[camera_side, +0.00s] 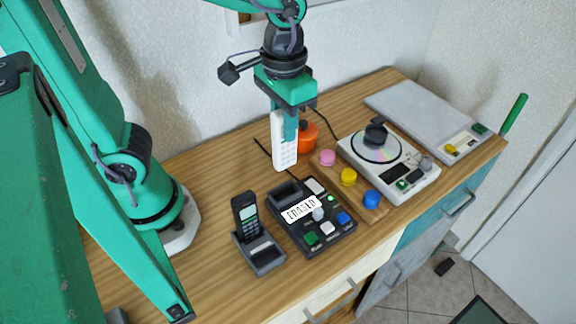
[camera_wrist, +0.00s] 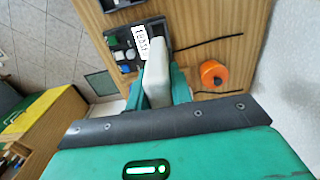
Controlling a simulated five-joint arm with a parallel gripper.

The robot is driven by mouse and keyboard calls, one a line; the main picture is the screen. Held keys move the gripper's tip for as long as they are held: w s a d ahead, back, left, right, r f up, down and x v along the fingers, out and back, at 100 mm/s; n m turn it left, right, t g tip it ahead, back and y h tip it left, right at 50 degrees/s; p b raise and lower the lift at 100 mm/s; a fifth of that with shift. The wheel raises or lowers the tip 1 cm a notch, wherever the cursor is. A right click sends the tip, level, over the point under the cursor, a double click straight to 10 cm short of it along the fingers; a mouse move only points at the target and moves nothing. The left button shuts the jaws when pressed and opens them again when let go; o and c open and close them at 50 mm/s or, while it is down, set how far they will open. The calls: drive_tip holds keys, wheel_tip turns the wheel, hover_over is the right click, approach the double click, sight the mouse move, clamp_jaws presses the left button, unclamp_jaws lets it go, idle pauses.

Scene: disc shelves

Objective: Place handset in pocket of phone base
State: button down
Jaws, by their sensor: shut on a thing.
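My gripper (camera_side: 291,124) is shut on a white handset (camera_side: 284,150) with a keypad. It holds the handset upright above the table, behind a dark button console. The handset's pale end also shows between the jaws in the wrist view (camera_wrist: 156,72). A dark phone base (camera_side: 262,254) stands at the front left of the console, with a black handset (camera_side: 246,214) upright at its back. I cannot tell which unit's pocket is meant.
An orange round object (camera_side: 307,137) stands close behind the held handset. A wooden strip with pink, yellow and blue knobs (camera_side: 349,177) lies right of the console. A disc player (camera_side: 390,160) and a grey scale (camera_side: 415,112) stand farther right. Free wood lies left of the console.

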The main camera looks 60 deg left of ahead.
sight(285, 162)
drive_tip(key=shift+f, duration=4.9)
drive_tip(key=shift+f, duration=0.15)
drive_tip(key=c, duration=1.3)
unclamp_jaws()
drive_tip(key=shift+o, duration=0.2)
wheel_tip(285, 162, up, 12)
drive_tip(key=shift+r, duration=0.15)
drive_tip(key=shift+a, duration=0.1)
